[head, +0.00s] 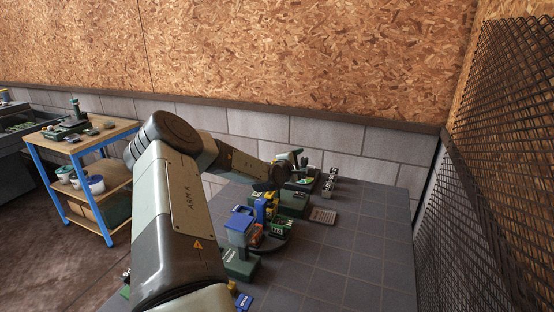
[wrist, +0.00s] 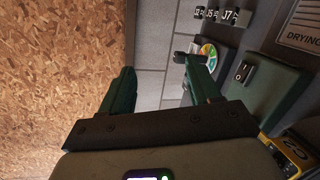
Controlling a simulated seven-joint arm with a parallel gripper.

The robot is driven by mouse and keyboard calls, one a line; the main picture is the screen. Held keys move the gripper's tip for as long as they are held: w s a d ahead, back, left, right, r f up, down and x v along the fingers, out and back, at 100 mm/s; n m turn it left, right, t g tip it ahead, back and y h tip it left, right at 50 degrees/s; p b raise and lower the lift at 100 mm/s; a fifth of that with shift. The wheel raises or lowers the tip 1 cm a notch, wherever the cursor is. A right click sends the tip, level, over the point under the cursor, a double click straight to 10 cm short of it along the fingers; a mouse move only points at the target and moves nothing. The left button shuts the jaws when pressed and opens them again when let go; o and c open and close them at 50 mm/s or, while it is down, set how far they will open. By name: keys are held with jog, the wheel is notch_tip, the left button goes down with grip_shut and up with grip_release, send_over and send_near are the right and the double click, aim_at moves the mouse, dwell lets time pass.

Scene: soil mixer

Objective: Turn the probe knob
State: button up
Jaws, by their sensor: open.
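My gripper (wrist: 157,64) is open in the wrist view, with its two green fingers spread and nothing between them. Just right of the right fingertip is a round dial (wrist: 209,51) with a coloured face, partly hidden by that finger. A small dark knob-like part (wrist: 182,56) shows right at that fingertip; I cannot tell whether they touch or whether it is the probe knob. In the head view, a green unit (head: 303,183) stands at the far end of the bench, just beyond the end of my arm; my fingers are hard to make out there.
A green box with a black rocker switch (wrist: 243,71) lies right of the dial. Black labelled blocks (wrist: 213,15) and a drying sign (wrist: 302,25) are nearby. Blue and green equipment (head: 240,225) crowds the bench beside my arm. The tiled bench (head: 365,245) is clear at right.

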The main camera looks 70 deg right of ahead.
jog(key=w+a+r+m+t+y, duration=0.2)
jog(key=w+a+m, duration=0.7)
jog(key=m, duration=1.2)
jog(key=x, duration=1)
jog(key=shift+s+d+f, duration=0.15)
jog(key=shift+s+d, duration=0.05)
jog(key=shift+s, duration=0.05)
jog(key=c, duration=1)
jog(key=shift+o, duration=0.2)
